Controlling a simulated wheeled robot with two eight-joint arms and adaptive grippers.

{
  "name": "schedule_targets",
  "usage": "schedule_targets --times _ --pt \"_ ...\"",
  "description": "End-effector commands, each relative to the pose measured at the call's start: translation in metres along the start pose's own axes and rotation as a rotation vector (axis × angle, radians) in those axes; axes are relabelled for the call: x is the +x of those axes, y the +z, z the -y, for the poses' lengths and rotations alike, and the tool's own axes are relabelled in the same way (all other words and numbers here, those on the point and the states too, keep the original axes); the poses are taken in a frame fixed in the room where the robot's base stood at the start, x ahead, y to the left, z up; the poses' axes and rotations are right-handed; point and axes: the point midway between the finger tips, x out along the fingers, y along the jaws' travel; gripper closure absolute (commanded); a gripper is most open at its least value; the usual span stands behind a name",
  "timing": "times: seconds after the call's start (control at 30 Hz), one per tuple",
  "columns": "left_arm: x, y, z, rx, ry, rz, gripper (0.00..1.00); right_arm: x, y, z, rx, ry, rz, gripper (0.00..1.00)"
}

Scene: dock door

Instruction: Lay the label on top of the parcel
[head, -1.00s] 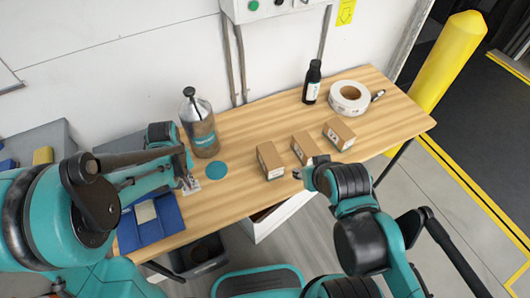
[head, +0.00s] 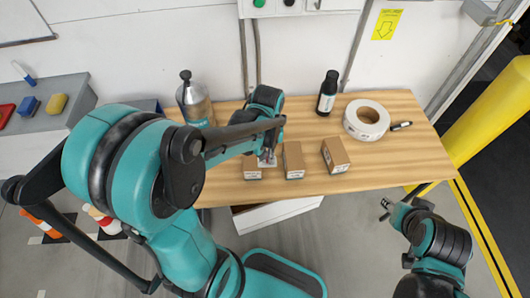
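Three small brown cardboard parcels stand in a row on the wooden table: the left parcel (head: 252,172), the middle parcel (head: 293,160) and the right parcel (head: 336,155). My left gripper (head: 267,156) is over the left parcel's upper right side, and its arm hides part of that parcel. A whitish label (head: 266,161) shows at its fingertips, small and partly hidden; the gripper looks shut on it. I cannot tell whether the label touches the parcel. My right gripper (head: 386,208) is empty with its fingers apart, off the table's front edge at the right.
On the wooden table (head: 400,160) stand a large grey bottle (head: 195,103), a dark bottle (head: 327,93), a white tape roll (head: 366,120) and a black marker (head: 401,126). A grey bench (head: 45,122) is at the left. A yellow post (head: 497,115) stands at the right.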

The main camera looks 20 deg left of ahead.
Motion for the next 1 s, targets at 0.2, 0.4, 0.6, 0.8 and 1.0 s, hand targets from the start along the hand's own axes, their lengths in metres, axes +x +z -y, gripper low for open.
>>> schedule_targets --times 0.2,0.4,0.6,0.8,1.0 --pt "0.036 -0.047 0.026 -0.006 0.0 0.0 1.0 0.019 0.014 0.0 0.0 0.0 0.0 0.6" --pt "0.058 -0.079 0.045 -0.002 0.0 0.0 1.0 0.029 0.021 0.0 0.0 0.0 0.0 0.6" --pt "0.065 -0.089 0.051 0.001 0.0 0.0 1.0 0.032 0.023 0.0 0.0 0.0 0.0 0.6" --pt "0.094 -0.089 0.05 0.001 0.0 0.0 1.0 0.044 0.031 0.0 0.0 0.0 0.0 0.6" --pt "0.102 -0.089 0.05 0.001 0.0 0.0 1.0 0.046 0.033 0.0 0.0 0.0 0.0 0.6"
